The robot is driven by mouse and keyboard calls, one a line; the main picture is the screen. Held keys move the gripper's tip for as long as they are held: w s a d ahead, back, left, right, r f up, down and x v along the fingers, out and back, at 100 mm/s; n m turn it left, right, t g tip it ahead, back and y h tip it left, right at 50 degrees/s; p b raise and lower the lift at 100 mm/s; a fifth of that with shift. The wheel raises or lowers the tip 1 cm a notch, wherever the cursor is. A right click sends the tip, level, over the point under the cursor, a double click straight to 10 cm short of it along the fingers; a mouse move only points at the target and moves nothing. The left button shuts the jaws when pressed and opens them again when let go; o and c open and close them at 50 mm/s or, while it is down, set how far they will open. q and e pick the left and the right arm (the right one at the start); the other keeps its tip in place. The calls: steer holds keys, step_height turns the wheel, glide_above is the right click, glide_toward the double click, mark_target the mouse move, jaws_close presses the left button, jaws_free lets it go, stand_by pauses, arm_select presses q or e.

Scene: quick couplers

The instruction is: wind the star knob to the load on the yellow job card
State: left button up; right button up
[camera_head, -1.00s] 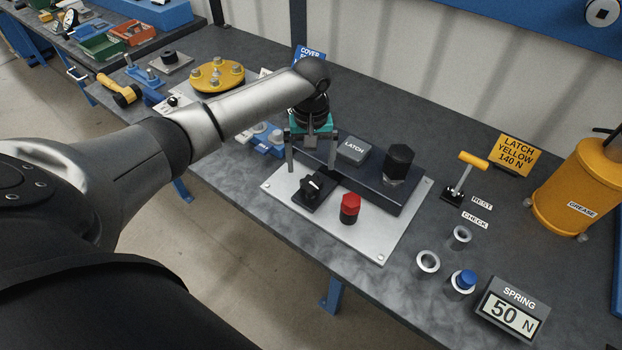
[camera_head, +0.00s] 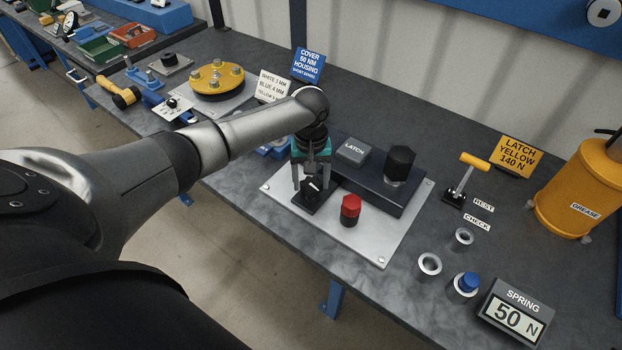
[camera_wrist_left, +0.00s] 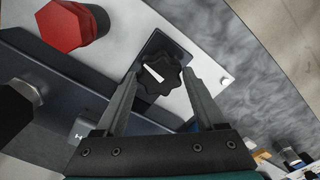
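The black star knob (camera_wrist_left: 158,74), with a white pointer line, sits on a small dark plate at the near left of the silver base plate. In the head view the knob (camera_head: 312,186) is partly hidden by my left gripper (camera_head: 310,188). In the left wrist view the gripper (camera_wrist_left: 165,82) is open, one finger on each side of the knob, with gaps showing; how far down the fingers reach is unclear. The yellow job card (camera_head: 516,156) reads "LATCH YELLOW 140 N". The spring display (camera_head: 513,313) reads 50 N. My right gripper is not in view.
A red hex-topped plug (camera_head: 350,209) and a black coupler (camera_head: 398,163) stand beside the knob, with the grey LATCH block (camera_head: 353,151) behind. A yellow-handled lever (camera_head: 463,178), ring sockets (camera_head: 429,263) and a grease can (camera_head: 575,190) stand to the right.

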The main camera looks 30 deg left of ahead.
arm_select(q)
steer(key=c, duration=0.9)
steer(key=m+p, duration=0.3)
steer(key=shift+r, duration=0.15)
steer(key=m+p, duration=0.1)
steer(key=m, duration=0.2)
steer(key=shift+m+p, duration=0.35)
steer(key=shift+m, duration=0.05)
steer(key=m+p, duration=0.1)
steer(key=m, duration=0.3)
steer(key=shift+m, duration=2.6)
